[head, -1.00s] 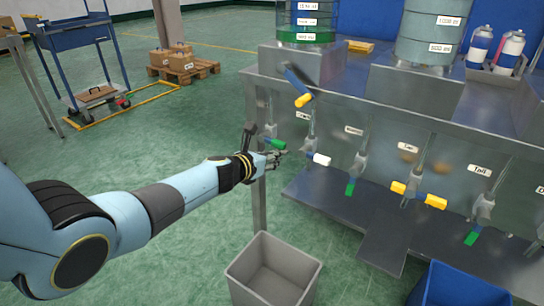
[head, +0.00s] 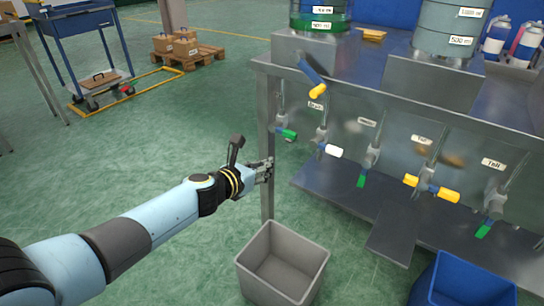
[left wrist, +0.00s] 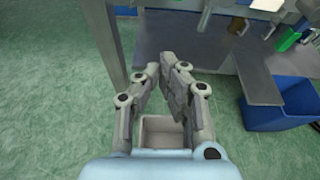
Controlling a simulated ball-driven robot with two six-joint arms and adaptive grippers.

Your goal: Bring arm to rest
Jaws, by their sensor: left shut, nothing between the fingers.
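My left arm comes in from the lower left in the head view. Its gripper (head: 265,170) is beside the metal leg at the left end of the steel bench (head: 345,85), above and behind the grey bin. In the left wrist view the left gripper's fingers (left wrist: 168,68) converge at the tips, and nothing is held between them. The gripper is shut and empty. The row of valves with coloured handles, such as the green handle (head: 287,134) and the white handle (head: 332,150), is to its right and apart from it. My right gripper is not in view.
An open grey bin (head: 256,287) stands on the floor below the gripper. A blue bin (head: 450,292) is to its right. A blue trolley (head: 75,30) and boxes on a pallet (head: 200,60) stand at the back left. The green floor between is clear.

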